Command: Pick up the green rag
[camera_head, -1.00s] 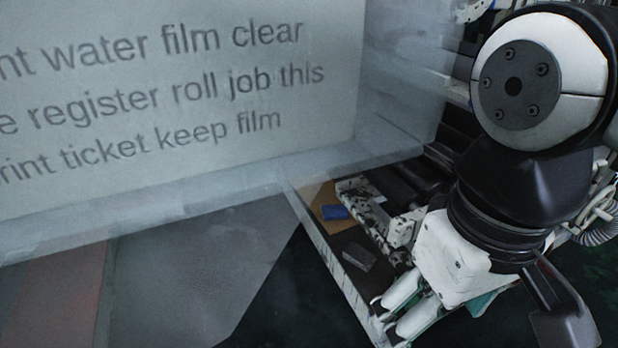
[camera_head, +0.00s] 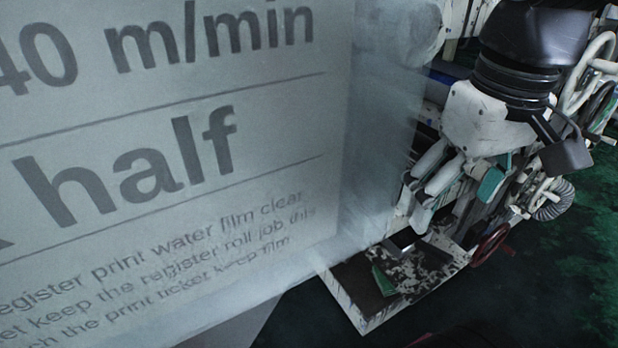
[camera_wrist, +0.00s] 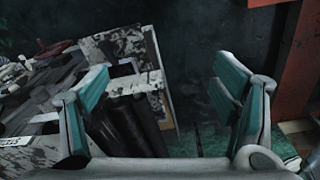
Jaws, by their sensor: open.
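A small green piece, which looks like the green rag (camera_head: 384,280), lies on the dark, worn shelf (camera_head: 352,285) at the lower middle of the head view. My gripper (camera_head: 416,190) is above and a little right of it in that view, clear of it. The gripper is open and empty. In the wrist view its two fingers with teal pads stand wide apart (camera_wrist: 165,95), with nothing between them. I cannot make out the rag in the wrist view.
A large pale printed panel (camera_head: 170,150) fills the left of the head view. A dark grey item (camera_head: 403,239) lies behind the rag. A red handwheel (camera_head: 491,244) stands to the right. The wrist view shows dark rollers (camera_wrist: 135,125) and an orange-red post (camera_wrist: 298,60).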

